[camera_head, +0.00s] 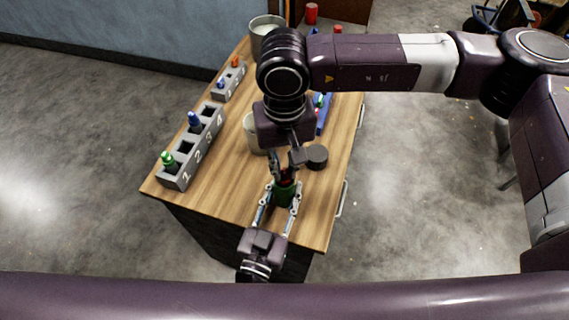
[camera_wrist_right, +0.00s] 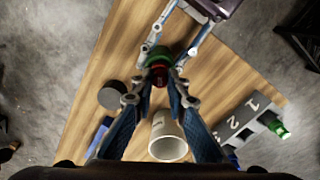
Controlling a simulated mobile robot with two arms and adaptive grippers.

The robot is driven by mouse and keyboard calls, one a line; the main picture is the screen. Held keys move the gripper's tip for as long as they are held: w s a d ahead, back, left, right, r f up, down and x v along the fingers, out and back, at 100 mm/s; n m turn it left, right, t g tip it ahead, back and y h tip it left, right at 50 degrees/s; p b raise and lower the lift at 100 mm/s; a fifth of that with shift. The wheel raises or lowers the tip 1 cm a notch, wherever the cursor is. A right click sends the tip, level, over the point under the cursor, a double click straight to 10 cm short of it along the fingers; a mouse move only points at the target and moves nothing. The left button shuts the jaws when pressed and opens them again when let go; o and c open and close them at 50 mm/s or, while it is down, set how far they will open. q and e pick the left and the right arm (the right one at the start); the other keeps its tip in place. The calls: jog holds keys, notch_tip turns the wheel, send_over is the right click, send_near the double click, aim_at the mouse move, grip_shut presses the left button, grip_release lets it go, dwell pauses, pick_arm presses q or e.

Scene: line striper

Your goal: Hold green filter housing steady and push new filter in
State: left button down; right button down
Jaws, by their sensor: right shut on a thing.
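The green filter housing (camera_head: 284,194) stands upright near the front edge of the wooden table, and its green rim (camera_wrist_right: 158,56) shows in the right wrist view. My left gripper (camera_head: 283,189) comes from the front edge, its fingers closed around the housing's two sides. My right gripper (camera_wrist_right: 160,78) reaches down from above and is shut on a dark red filter (camera_wrist_right: 159,72). The filter is at the housing's mouth, and red also shows there in the head view. How deep it sits is hidden by the fingers.
A dark round cap (camera_head: 317,155) lies beside the housing. A white cup (camera_wrist_right: 168,138) stands behind it. A grey numbered rack (camera_head: 188,158) with green and blue bottles is at left, and a smaller rack (camera_head: 229,80) is beyond. A bucket (camera_head: 266,30) stands at the back.

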jog(key=shift+f, duration=0.75)
jog(key=c, duration=1.8)
grip_release()
jog(key=shift+o, duration=0.4)
jog(key=shift+o, duration=1.1)
jog(key=shift+r, duration=3.5)
pick_arm(q)
jog(key=c, duration=1.3)
grip_release()
